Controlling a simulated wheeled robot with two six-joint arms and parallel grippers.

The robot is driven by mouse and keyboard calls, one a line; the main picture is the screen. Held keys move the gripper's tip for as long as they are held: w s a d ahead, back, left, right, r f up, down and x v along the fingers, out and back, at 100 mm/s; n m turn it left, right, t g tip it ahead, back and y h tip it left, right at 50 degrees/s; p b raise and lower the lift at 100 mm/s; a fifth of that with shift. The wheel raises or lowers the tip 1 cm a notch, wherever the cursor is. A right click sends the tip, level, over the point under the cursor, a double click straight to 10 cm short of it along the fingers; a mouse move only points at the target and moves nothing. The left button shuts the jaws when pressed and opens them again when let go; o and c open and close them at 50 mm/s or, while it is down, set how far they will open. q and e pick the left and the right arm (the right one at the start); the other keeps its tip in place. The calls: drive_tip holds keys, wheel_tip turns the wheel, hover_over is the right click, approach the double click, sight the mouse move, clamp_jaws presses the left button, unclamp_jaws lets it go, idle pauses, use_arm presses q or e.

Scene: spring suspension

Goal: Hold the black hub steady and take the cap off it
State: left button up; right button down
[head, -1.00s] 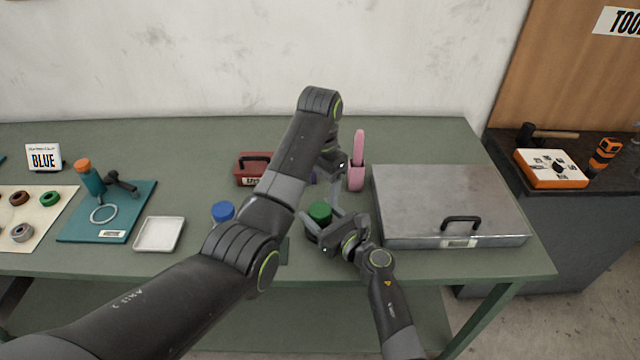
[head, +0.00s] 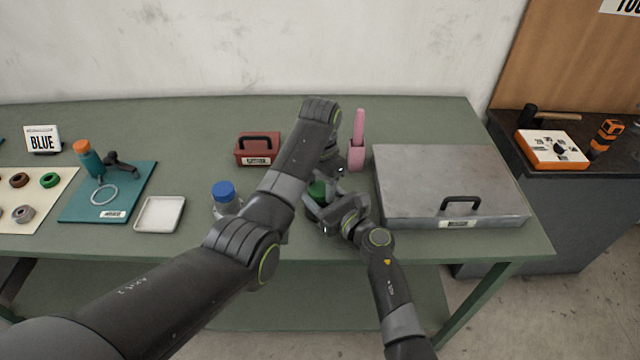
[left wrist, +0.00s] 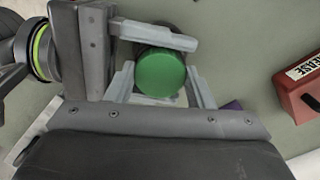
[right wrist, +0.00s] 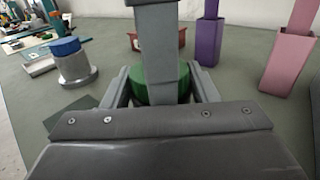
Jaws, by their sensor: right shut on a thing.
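The green cap (head: 316,188) sits on the black hub (head: 311,208), which stands upright on the green table. Most of the hub is hidden by the grippers. My right gripper (head: 325,208) is shut on the hub from the near side, below the cap; the right wrist view shows its fingers on both sides under the cap (right wrist: 158,85). My left gripper (head: 329,176) is above the hub, pointing down. In the left wrist view its fingers are open on either side of the cap (left wrist: 158,72), with small gaps.
A blue-capped pale hub (head: 224,194) stands to the left, beside my left forearm. Behind are a red grease box (head: 257,150), a pink holder (head: 356,155) and a purple holder (right wrist: 208,40). A metal case (head: 440,175) lies to the right. A white tray (head: 160,214) lies left.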

use_arm(q)
drive_tip(key=c, duration=0.4)
drive_tip(key=shift+o, duration=0.2)
drive_tip(key=shift+n, duration=1.7)
drive_tip(key=o, duration=1.1)
drive_tip(key=shift+r, duration=2.3)
drive_tip(key=shift+c, duration=0.5)
wheel_tip(320, 180, up, 3)
drive_tip(key=m, duration=0.3)
drive_tip(key=shift+f, duration=3.8)
